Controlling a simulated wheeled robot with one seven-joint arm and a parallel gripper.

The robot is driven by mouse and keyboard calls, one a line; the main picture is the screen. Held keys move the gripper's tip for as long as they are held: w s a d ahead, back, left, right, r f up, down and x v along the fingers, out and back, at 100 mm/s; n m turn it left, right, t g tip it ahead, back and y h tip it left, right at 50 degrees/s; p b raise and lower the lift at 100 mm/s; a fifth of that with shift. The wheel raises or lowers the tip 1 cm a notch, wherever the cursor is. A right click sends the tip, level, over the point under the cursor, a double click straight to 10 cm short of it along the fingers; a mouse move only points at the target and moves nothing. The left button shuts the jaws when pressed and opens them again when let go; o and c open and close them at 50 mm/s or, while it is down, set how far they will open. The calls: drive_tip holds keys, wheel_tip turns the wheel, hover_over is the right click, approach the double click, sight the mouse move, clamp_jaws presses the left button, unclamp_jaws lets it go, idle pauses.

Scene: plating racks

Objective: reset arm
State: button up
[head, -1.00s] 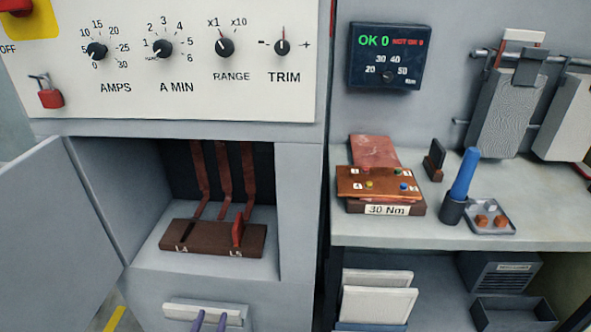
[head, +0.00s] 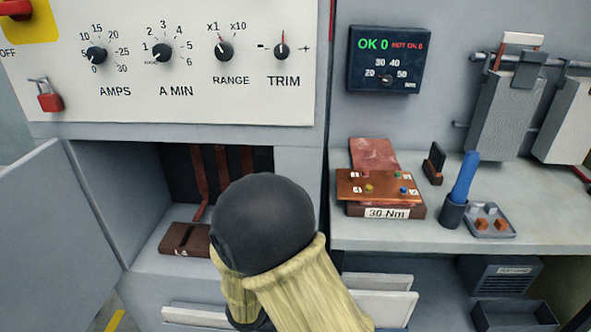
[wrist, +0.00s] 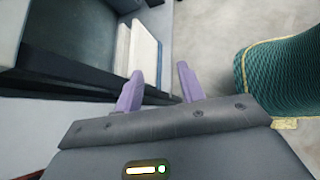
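My gripper (wrist: 159,72) shows in the wrist view. Its two purple fingers stand apart with nothing between them, so it is open and empty. The fingers point past two white panels on a dark shelf, over grey floor. In the head view my gripper is not visible. My own arm, a black rounded joint with a yellow sleeve, fills the lower middle there. It hides the right part of the open cabinet bay and of the brown block (head: 186,239) marked L4.
The cabinet door (head: 50,235) stands open at left. At right, the bench holds the 30 Nm block (head: 387,212), a blue-handled tool (head: 465,177) and a small tray (head: 488,233). White panels (head: 378,283) stand below the bench. A teal mesh object (wrist: 280,65) is close at right.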

drive_tip(key=s+d+r+m+y, duration=0.3)
drive_tip(key=d+r+m+y, duration=0.6)
drive_tip(key=m, duration=0.9)
wheel_tip(320, 180, up, 21)
drive_tip(key=p, duration=2.2)
drive_tip(key=shift+w+g+y, duration=0.15)
drive_tip(key=shift+g+y, duration=0.15)
drive_tip(key=shift+y, duration=0.1)
drive_tip(key=shift+a+f, duration=0.1)
drive_tip(key=shift+w, duration=0.1)
